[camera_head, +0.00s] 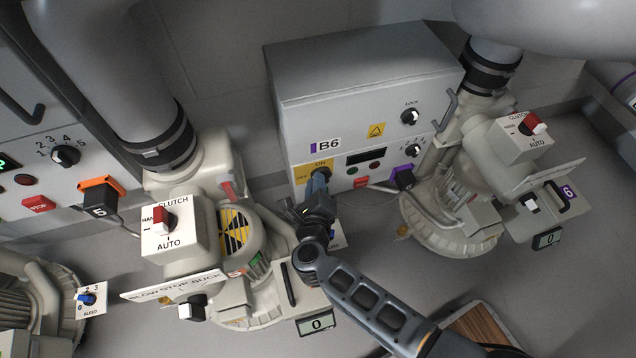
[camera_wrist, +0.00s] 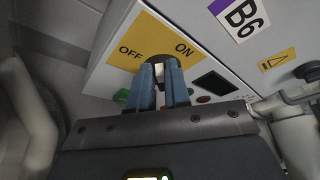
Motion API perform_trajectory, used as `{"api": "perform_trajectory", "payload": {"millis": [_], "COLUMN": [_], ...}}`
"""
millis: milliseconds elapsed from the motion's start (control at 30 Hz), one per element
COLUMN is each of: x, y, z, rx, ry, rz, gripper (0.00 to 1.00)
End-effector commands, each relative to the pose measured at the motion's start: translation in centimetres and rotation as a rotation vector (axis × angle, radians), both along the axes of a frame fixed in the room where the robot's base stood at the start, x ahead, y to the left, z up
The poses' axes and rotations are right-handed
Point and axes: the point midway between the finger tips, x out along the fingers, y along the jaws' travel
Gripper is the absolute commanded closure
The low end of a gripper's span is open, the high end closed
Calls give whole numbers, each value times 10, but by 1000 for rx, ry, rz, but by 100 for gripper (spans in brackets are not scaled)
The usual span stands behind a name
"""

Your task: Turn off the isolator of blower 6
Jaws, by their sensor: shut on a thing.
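The grey control box labelled B6 (camera_head: 360,95) stands at the back centre in the head view. Its yellow isolator plate, marked ON and OFF, (camera_head: 303,174) is at the lower left of its front. In the wrist view the plate (camera_wrist: 130,38) is straight ahead, with OFF at left and ON at right. My gripper (camera_head: 319,178) is at this plate. In the wrist view my gripper (camera_wrist: 163,70) has its two blue fingers closed on the isolator handle (camera_wrist: 158,72), of which a pale strip and a dark round base show. The fingers hide most of the handle, so its angle is unclear.
Blower 6 (camera_head: 455,200) stands right of the box, its purple connector (camera_head: 402,177) plugged in at the front. Another blower (camera_head: 205,235) with a CLUTCH/AUTO switch stands close left of my arm. A red button (camera_head: 361,183) sits just right of the isolator.

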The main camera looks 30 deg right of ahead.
Motion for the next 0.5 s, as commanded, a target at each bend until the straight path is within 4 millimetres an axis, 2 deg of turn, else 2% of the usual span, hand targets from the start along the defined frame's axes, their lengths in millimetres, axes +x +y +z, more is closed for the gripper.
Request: {"api": "perform_trajectory", "payload": {"millis": [200, 500], "x": [1, 0], "y": [3, 4], "z": [-4, -6], "rx": [-110, -174], "ry": [21, 36], "rz": [1, 1], "gripper": [100, 100]}}
